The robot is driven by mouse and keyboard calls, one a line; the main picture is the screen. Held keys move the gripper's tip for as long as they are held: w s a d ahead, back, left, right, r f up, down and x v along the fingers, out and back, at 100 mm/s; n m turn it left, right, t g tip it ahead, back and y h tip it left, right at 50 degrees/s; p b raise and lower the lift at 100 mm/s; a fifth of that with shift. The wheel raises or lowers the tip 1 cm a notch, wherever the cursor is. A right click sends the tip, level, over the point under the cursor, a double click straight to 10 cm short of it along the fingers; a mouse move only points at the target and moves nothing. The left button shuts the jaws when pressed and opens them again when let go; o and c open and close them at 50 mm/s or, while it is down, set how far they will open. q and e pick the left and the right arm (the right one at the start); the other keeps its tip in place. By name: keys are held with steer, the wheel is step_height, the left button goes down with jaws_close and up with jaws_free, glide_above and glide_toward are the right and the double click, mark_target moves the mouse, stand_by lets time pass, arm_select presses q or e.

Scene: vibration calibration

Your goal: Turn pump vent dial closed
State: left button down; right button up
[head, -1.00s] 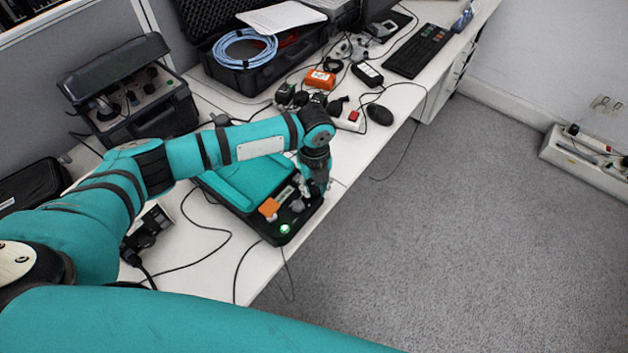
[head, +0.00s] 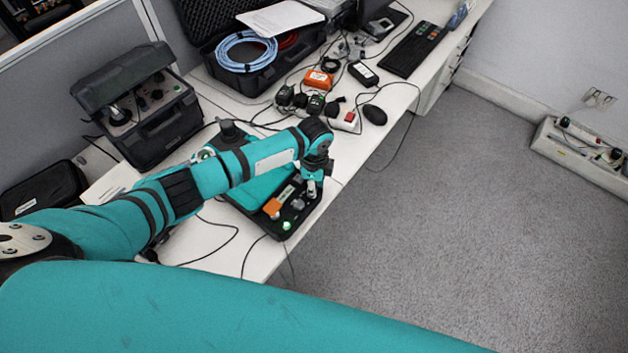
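The pump looks to be the teal and black case (head: 262,187) lying on the bench under my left forearm. Its black panel carries an orange part (head: 272,207), a lit green button (head: 286,225) and small grey knobs (head: 298,204). I cannot tell which of these is the vent dial. My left gripper (head: 312,193) points down over the panel's right end, close to the knobs. Its fingers are too small to show whether they are open, shut or touching a knob. My forearm hides part of the case. My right gripper is out of view.
A black instrument box (head: 150,115) with a raised lid stands behind my arm. An open case with blue cable (head: 247,52), a power strip (head: 345,121), a mouse (head: 375,115) and a keyboard (head: 415,50) lie farther along. Loose cables cross the bench.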

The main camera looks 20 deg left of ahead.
arm_select(q)
steer(key=shift+w+r+n+p, duration=0.15)
steer(key=shift+n+p, duration=0.9)
steer(key=shift+n, duration=1.05)
